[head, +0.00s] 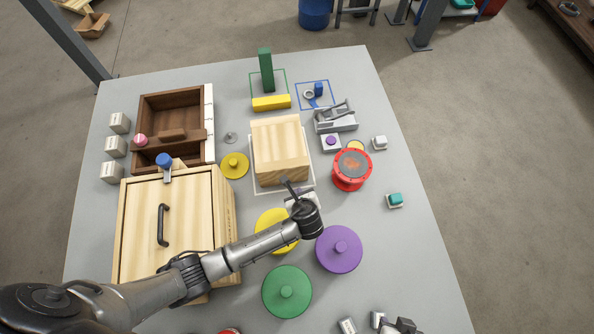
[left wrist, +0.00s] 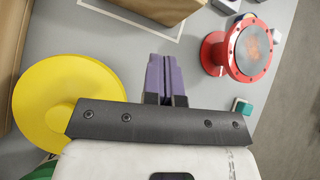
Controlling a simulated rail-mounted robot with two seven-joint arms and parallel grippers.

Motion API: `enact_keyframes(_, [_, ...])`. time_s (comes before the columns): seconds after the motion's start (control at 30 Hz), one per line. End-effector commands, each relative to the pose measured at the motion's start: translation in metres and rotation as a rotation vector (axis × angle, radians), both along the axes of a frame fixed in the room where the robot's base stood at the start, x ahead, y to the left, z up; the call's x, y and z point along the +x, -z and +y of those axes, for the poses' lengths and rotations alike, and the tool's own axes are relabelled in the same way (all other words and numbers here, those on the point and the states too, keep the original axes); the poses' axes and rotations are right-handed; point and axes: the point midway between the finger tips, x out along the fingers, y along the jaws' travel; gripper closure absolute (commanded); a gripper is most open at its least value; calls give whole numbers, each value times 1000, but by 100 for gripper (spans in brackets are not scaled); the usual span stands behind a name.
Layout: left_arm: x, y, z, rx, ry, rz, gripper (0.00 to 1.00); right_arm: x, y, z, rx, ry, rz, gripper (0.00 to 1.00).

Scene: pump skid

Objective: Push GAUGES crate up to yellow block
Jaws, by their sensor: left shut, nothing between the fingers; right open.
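The light wooden crate (head: 280,148), which I take for the GAUGES crate, stands within a white outline at the table's middle; no label is readable. The yellow block (head: 271,103) lies behind it, with a small gap between them. My left gripper (head: 297,193) is shut and empty at the crate's near side. In the left wrist view its purple fingers (left wrist: 165,62) are together, and the crate's edge (left wrist: 150,8) shows ahead, apart from them. My right gripper (head: 398,326) is only partly visible at the bottom edge, open, far from the crate.
A green post (head: 266,70) stands behind the yellow block. A red flanged part (head: 351,169) is right of the crate; a yellow disc (head: 234,165) is left. A wooden tray (head: 175,160) and a cabinet (head: 140,230) fill the left side. Purple (head: 339,249) and green (head: 287,291) discs lie in front.

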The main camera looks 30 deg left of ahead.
Motion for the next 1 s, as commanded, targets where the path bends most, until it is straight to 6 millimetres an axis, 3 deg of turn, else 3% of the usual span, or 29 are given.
enact_keyframes(0.13, [1,0,-1,86,119,61,100,0,1,-3,-10,-5,2,57])
enact_keyframes(0.37, [6,8,3,133,175,96,100,-1,6,-3,-11,-6,2,57])
enact_keyframes(0.9, [60,76,41,132,173,96,100,-1,47,0,1,2,4,57])
enact_keyframes(1.0, [72,72,49,130,173,93,100,-1,50,1,2,2,4,57])
